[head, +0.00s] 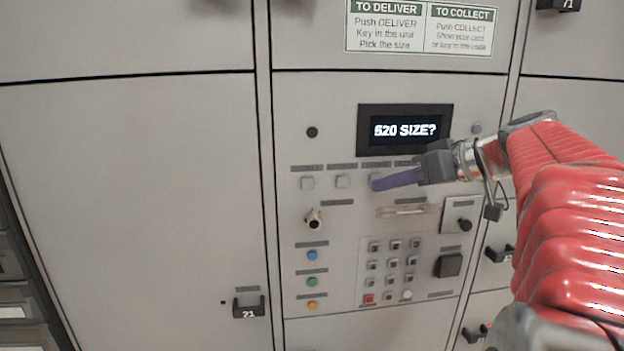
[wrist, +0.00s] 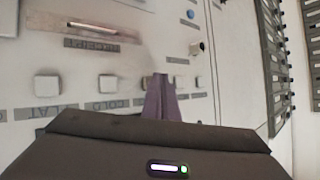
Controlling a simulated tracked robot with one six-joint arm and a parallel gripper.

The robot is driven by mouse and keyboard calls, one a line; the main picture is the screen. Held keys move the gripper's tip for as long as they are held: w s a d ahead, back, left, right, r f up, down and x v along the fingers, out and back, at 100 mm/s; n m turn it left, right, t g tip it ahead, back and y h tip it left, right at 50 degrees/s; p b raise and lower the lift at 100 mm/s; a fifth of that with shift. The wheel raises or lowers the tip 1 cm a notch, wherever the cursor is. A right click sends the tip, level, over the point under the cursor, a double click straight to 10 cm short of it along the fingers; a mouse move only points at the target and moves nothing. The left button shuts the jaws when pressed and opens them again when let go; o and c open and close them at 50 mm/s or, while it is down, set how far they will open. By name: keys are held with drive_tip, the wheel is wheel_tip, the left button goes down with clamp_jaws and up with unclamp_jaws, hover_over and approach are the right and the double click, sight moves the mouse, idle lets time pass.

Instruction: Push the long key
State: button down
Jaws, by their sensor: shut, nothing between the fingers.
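My gripper (head: 374,184) is shut, its purple fingers pointing left in front of a row of pale square keys below the display. In the wrist view its fingertips (wrist: 159,80) overlap one key (wrist: 147,82) and partly hide it; I cannot tell whether they touch it. Two keys at the left of the head view's row, the first (head: 307,183) and the second (head: 342,181), are clear of the fingers. The labels are too small to read in the head view. In the wrist view two seem to read COLD and FLAT; I cannot read the long key's label.
The display (head: 404,130) reads "520 SIZE?". Below the key row are a slot (head: 402,211), a keypad (head: 390,265), a lock (head: 313,219) and blue, green and orange buttons. A large closed door (head: 135,200) fills the left side.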

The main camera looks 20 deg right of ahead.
drive_tip(key=shift+w+d, duration=0.1)
drive_tip(key=shift+w, duration=0.3)
idle(0.6)
drive_tip(key=shift+s, duration=0.1)
drive_tip(key=shift+s+a, duration=0.25)
drive_tip(key=shift+s, duration=0.45)
drive_tip(key=s, duration=0.2)
drive_tip(key=s+a, duration=0.1)
drive_tip(key=s, duration=0.1)
drive_tip(key=shift+s+a, duration=0.2)
drive_tip(key=shift+s, duration=0.2)
idle(0.4)
idle(0.4)
